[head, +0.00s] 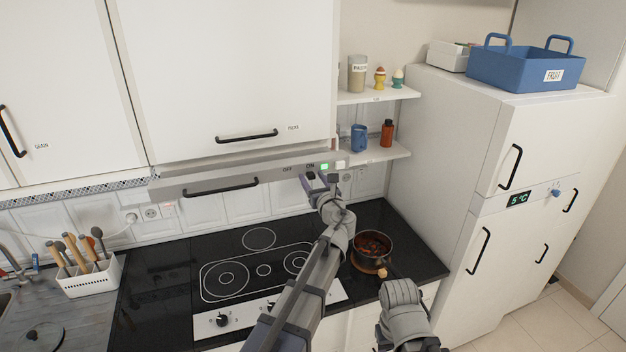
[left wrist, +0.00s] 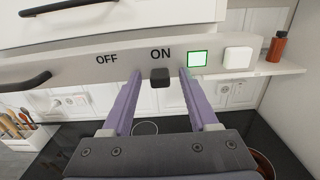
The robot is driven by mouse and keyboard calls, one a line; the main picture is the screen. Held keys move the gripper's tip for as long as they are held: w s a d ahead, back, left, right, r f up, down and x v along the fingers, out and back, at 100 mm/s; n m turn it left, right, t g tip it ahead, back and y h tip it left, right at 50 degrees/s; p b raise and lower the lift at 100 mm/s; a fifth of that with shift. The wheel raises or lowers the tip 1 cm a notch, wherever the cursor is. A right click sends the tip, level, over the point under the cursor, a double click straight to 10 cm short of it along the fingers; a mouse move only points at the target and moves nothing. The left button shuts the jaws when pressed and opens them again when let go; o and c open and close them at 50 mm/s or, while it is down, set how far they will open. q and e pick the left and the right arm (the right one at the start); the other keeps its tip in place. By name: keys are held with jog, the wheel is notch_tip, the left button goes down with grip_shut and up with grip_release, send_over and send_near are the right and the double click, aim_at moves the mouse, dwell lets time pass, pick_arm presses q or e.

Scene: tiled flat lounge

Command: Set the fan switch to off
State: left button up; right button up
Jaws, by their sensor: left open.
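The fan switch (left wrist: 160,77) is a small black knob on the front of the grey range hood (head: 240,178). In the left wrist view it sits under the word ON, with the word OFF to its left. A square light (left wrist: 197,59) right of ON glows green, and it also shows in the head view (head: 324,167). My left gripper (left wrist: 160,80) is open, with its two purple fingers on either side of the knob. I cannot tell whether either finger touches it. My right gripper is out of view; a grey link of my right arm shows at lower right.
A white square button (left wrist: 237,58) is right of the light. The hood's black handle (head: 221,187) is to the left. Shelves with an orange bottle (head: 387,133) and blue mug (head: 358,138) are at right. A pot (head: 371,246) stands on the black counter below, right of the hob (head: 250,270).

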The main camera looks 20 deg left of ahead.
pick_arm(q)
grip_shut()
dwell(0.5)
dwell(0.9)
